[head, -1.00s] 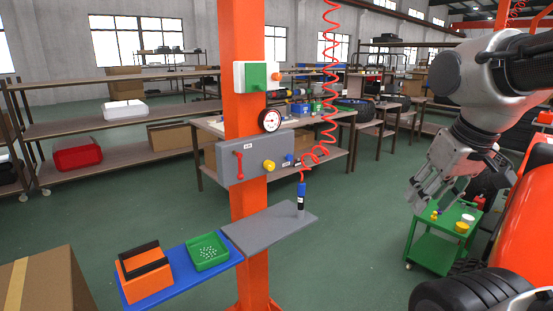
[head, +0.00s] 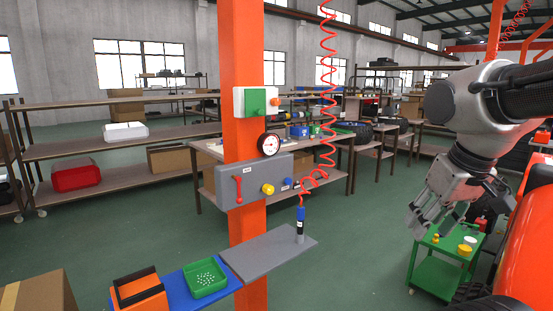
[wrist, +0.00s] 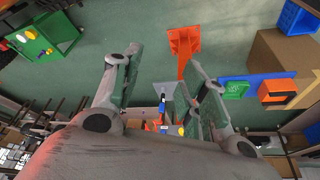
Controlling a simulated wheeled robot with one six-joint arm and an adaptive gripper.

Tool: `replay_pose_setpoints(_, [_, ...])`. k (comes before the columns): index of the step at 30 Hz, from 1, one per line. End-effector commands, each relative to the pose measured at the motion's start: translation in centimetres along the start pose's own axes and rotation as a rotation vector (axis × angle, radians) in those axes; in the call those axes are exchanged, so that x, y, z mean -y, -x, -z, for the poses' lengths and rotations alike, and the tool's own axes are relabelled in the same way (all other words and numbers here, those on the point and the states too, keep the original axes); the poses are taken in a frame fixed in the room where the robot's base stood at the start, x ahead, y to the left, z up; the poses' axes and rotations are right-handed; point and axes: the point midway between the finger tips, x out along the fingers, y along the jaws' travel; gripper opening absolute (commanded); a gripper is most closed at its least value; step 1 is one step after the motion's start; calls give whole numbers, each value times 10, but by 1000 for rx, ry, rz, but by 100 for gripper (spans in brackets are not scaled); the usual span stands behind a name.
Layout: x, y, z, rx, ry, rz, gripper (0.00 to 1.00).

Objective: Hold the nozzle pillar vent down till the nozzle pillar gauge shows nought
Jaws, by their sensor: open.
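The orange nozzle pillar (head: 241,60) stands left of centre in the head view. Its round gauge (head: 269,144) has a white face and dark rim; the needle reading is too small to tell. Below it, a grey panel (head: 222,183) carries a red lever (head: 239,189), a yellow knob (head: 267,189) and small blue parts (head: 287,184). I cannot read which is the vent. My gripper (head: 423,222) is open and empty, well right of the panel and apart from it. In the wrist view its fingers (wrist: 165,65) are spread, with the pillar beyond them.
A grey shelf (head: 270,256) juts from the pillar, with a blue-topped tool (head: 300,222) upright on it under a coiled red hose (head: 328,90). A green tray (head: 206,280) and an orange box (head: 137,293) lie left. A green cart (head: 437,277) stands right.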

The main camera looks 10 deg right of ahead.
Motion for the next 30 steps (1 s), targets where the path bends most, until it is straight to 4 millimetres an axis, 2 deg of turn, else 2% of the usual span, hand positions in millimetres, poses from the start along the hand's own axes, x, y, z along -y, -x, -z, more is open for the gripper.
replay_pose_setpoints(4, [0,0,0,0,0,0,41])
replay_pose_setpoints(11, [0,0,0,0,0,0,0])
replay_pose_setpoints(30, [0,0,0,0,0,0,0])
